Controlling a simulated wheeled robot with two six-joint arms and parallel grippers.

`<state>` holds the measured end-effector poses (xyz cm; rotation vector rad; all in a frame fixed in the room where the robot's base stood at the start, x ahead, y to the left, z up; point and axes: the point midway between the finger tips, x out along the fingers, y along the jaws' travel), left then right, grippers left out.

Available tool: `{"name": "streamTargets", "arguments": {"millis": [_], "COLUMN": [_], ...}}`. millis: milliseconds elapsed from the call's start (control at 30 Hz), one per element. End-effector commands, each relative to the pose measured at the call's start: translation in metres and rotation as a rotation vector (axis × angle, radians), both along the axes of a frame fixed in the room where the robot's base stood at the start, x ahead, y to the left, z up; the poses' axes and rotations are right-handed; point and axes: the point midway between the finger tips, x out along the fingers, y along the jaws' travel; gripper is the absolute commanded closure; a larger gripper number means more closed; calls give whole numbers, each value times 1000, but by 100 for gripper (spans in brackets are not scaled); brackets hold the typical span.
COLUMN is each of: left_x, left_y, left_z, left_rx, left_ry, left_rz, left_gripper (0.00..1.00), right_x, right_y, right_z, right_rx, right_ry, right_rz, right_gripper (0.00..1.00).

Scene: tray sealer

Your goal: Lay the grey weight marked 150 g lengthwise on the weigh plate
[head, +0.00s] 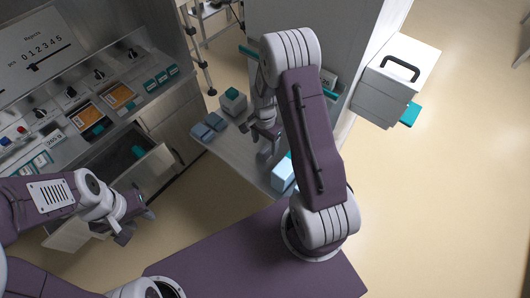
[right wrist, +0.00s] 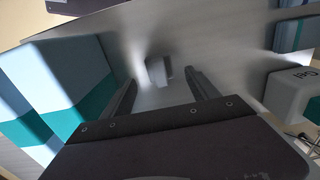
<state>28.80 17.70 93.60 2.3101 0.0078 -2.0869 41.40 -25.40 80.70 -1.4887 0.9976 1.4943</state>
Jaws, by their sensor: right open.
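A small grey block (right wrist: 158,70) stands on the bare metal top between my right fingers in the right wrist view. It looks like the grey weight, but no mark on it can be read. My right gripper (right wrist: 162,80) is open, with a finger on each side of the block and gaps visible. In the head view my right gripper (head: 265,128) hangs over the bench top, partly behind my arm. My left gripper (head: 132,212) is open and empty in front of the drawer. I cannot pick out the weigh plate for certain.
A pale blue and teal box (head: 283,175) stands close to the right gripper. Blue blocks (head: 202,132) and a grey block with a teal top (head: 233,102) stand on the bench top (head: 225,150). An open drawer (head: 140,165) juts out at left.

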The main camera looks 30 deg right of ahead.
Motion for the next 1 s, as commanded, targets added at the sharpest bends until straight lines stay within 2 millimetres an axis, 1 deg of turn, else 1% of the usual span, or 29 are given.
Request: {"name": "streamTargets", "arguments": {"millis": [67,200,300,400,567,600,667,700,767,800,833,1000], "left_x": [0,0,0,0,0,0,0,0,0,0,0,0], "left_y": [0,0,0,0,0,0,0,0,0,0,0,0], "left_z": [0,1,0,0,0,0,0,0,0,0,0,0], "left_rx": [0,0,0,0,0,0,0,0,0,0,0,0], "left_ry": [0,0,0,0,0,0,0,0,0,0,0,0], "left_rz": [0,0,0,0,0,0,0,0,0,0,0,0], "left_gripper": [64,64,64,64,64,64,64,64,64,64,64,64], "right_x": [0,-1,0,1,1,1,1,1,1,1,1,1], "right_y": [0,0,0,0,0,0,0,0,0,0,0,0], "right_z": [-7,-34,-47,-51,-51,-51,-51,-51,-51,-51,-51,-50], "right_rx": [0,0,1,-1,0,0,-1,-1,0,0,0,0], "right_ry": [2,4,1,-1,-2,-2,-1,-1,-1,-1,-2,-2], "right_rz": [0,1,1,1,1,1,1,1,1,1,1,1], "right_gripper": [31,31,31,31,31,42,59,70,87,98,100,100]}}
